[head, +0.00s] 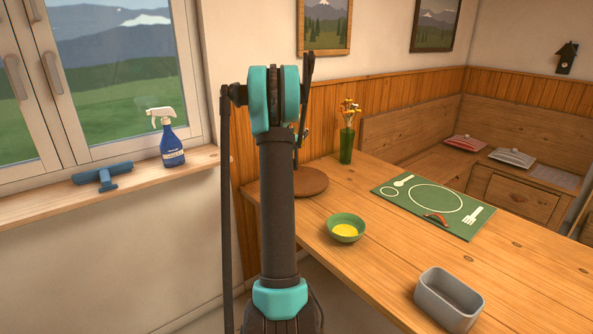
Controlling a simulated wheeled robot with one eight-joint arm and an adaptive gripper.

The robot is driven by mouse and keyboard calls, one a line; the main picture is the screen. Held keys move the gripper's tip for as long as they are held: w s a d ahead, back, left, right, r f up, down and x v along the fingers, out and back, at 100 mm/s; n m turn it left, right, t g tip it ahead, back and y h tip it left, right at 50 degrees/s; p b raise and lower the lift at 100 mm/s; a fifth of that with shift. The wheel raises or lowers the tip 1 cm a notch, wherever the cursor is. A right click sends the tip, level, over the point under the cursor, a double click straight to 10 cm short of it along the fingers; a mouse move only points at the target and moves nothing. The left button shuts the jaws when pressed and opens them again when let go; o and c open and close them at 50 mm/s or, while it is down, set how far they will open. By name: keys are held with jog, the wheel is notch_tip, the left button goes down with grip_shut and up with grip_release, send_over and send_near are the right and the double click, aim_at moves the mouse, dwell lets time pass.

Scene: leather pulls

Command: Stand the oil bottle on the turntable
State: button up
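The turntable (313,182), a round brown wooden disc, lies on the table near its back left end. My upright arm covers its left part. I see no oil bottle that I can make out; the space behind my arm is hidden. A small dark and teal part, probably of my gripper (301,135), shows just right of the arm above the turntable. Its fingers are mostly hidden, so I cannot tell whether they are open or hold something.
On the wooden table (384,258) are a green bowl (346,220) with yellow contents, a flower vase (346,146), a green placemat (400,190) and a grey bin (425,294). A blue spray bottle (171,146) and squeegee (103,177) are on the windowsill.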

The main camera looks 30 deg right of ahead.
notch_tip(320, 180, down, 16)
jog(key=shift+f, duration=0.2)
jog(key=shift+f, duration=0.1)
dwell(0.3)
jog(key=o, duration=1.4)
jog(key=shift+a, duration=0.1)
